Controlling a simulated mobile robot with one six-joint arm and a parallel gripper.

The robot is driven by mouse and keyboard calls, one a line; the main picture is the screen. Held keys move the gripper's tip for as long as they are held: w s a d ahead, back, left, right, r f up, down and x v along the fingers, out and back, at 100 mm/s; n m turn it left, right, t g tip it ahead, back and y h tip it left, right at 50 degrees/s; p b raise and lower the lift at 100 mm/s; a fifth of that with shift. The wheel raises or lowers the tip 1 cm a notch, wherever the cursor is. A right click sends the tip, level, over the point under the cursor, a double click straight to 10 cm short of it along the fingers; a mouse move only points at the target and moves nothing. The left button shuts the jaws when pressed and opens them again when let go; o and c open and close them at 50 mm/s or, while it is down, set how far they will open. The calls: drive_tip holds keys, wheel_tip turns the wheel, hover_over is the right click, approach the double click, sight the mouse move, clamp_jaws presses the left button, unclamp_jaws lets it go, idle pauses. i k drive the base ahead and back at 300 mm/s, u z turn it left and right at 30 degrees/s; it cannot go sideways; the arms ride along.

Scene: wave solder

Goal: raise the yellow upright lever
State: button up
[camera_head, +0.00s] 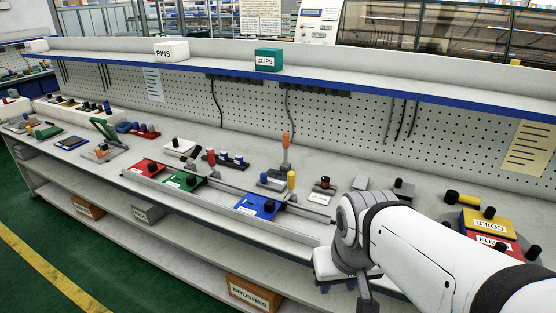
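A yellow upright handle (291,180) stands on the bench just behind the blue block. Its lower end is partly hidden by the blue block and the rail. My white arm comes in from the lower right, and its wrist is to the right of the yellow handle and apart from it. A dark grey part below the wrist, at the bottom edge, seems to belong to my gripper (365,293). Its fingertips are not clear, so I cannot tell whether it is open or shut.
An orange upright handle (285,141) stands just behind the yellow one. The blue block (259,206), green block (184,181) and red block (148,167) sit along a rail in front. A shelf (350,79) overhangs the bench. A black-and-yellow handle (462,198) lies at the right.

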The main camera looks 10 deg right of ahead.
sight(291, 175)
drive_tip(key=i, duration=0.85)
drive_tip(key=u, duration=0.05)
